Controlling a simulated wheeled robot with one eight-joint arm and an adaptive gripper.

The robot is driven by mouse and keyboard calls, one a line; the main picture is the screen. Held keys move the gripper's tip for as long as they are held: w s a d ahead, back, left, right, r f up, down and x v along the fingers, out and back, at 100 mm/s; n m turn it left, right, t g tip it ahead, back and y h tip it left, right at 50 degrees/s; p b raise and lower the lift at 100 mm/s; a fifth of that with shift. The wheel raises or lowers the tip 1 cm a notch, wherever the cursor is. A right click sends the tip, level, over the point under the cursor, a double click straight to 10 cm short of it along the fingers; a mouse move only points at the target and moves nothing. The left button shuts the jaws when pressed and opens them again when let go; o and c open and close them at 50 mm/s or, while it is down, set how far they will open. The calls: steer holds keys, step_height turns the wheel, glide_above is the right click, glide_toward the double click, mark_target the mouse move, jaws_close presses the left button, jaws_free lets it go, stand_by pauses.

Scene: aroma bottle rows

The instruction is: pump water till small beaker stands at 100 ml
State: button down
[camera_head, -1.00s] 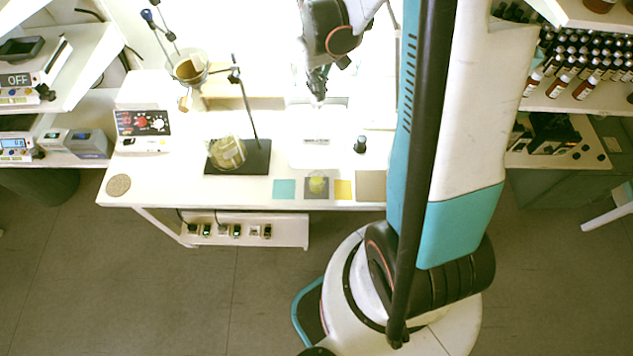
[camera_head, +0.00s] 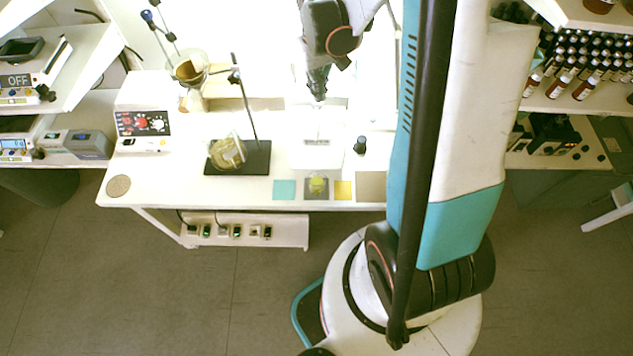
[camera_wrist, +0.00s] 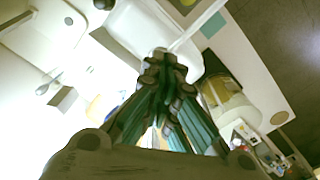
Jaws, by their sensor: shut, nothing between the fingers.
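My gripper (camera_head: 318,94) hangs closed and empty over the back middle of the white table. In the wrist view its closed fingertips (camera_wrist: 165,65) overlap a white pump-like body (camera_wrist: 180,50) with a thin white spout; contact cannot be told. In the head view this white body (camera_head: 316,158) stands below and in front of my gripper, with a small upright part on top. A small glass with yellow-green colour (camera_head: 317,183), possibly the small beaker, stands on a dark square at the front edge. Its level and markings are too small to read.
A glass vessel (camera_head: 226,152) sits by a rod stand on a black plate (camera_head: 257,164). A funnel (camera_head: 189,70) stands behind it. A control box (camera_head: 143,125) is at left, and a small dark bottle (camera_head: 360,145) at right. Coloured squares line the front edge.

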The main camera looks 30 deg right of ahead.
steer(key=shift+f+b, duration=1.55)
steer(key=shift+f, duration=0.15)
stand_by(0.5)
steer(key=shift+r, duration=0.2)
steer(key=shift+r+p, duration=1)
steer(key=shift+r, duration=0.5)
steer(key=shift+f+b, duration=1.4)
steer(key=shift+f, duration=0.15)
steer(key=shift+r, duration=0.15)
steer(key=shift+r+p, duration=1.05)
steer(key=shift+r, duration=0.35)
steer(key=shift+r+p, duration=1.9)
steer(key=shift+r, duration=1.1)
